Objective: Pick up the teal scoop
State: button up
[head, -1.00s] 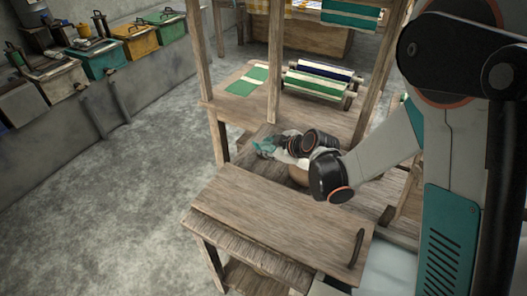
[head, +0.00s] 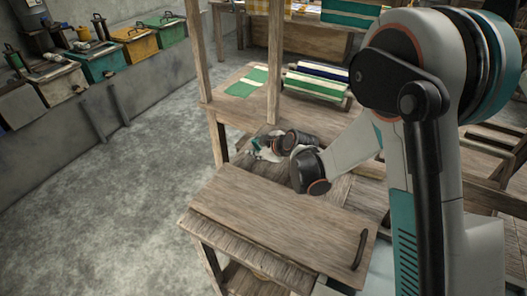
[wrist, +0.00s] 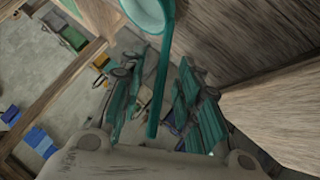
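The teal scoop (wrist: 163,62) shows in the wrist view, with its pale-lined bowl at the top edge and its long handle running down between my fingers. My gripper (wrist: 158,82) is open, one teal finger on each side of the handle, with visible gaps to both. I cannot tell what the scoop rests on or hangs from. In the head view my gripper (head: 262,147) is low beside the loom's wooden post, over the wooden boards. The scoop cannot be made out there.
A wooden loom post (head: 274,62) stands close to my gripper. A bench top (head: 277,217) lies in front. Striped cloth rolls (head: 317,80) and a green-white cloth (head: 247,82) lie behind. Coloured bins (head: 105,62) line the left wall. The floor at left is clear.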

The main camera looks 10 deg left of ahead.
grip_shut()
jog(key=shift+r, duration=0.1)
